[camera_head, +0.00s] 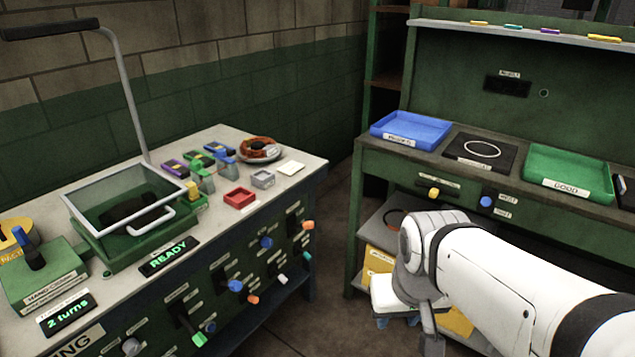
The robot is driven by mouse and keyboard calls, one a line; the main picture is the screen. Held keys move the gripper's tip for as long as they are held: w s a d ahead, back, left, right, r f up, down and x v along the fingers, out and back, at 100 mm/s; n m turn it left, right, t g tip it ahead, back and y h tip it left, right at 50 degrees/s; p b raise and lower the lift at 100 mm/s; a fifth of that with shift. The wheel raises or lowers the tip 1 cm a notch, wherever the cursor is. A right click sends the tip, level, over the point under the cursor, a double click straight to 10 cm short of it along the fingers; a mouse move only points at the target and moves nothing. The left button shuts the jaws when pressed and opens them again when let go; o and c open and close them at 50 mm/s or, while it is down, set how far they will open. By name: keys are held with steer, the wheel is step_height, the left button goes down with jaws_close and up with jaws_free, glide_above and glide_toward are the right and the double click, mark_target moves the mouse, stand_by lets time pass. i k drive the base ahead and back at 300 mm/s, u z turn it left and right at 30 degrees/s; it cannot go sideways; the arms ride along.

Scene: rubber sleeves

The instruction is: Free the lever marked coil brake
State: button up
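Several levers with coloured ends stick out of the front panel of the left bench (300,172). They include a green-ended one (199,338), a blue one (235,286), an orange one (253,299), another blue one (267,242) and another orange one (308,224). Small labels sit beside them, too small to read, so I cannot tell which lever is marked coil brake. My white arm enters from the lower right and bends at a grey joint in front of the right bench. My gripper is not clearly visible.
On the left bench stand a framed guard over a green machine, a lit READY display (168,257), a "2 turns" display (68,313), a red tray (239,198) and several coloured clamps. The right bench holds a blue tray (410,128) and a green GOOD tray (568,173). Floor shows between the benches.

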mark_target(307, 225)
steer(key=z, duration=0.1)
steer(key=i, duration=1.35)
steer(key=u, duration=0.5)
steer(key=k, duration=0.8)
steer(key=u, duration=0.15)
steer(key=i, duration=0.9)
steer(key=z, duration=0.05)
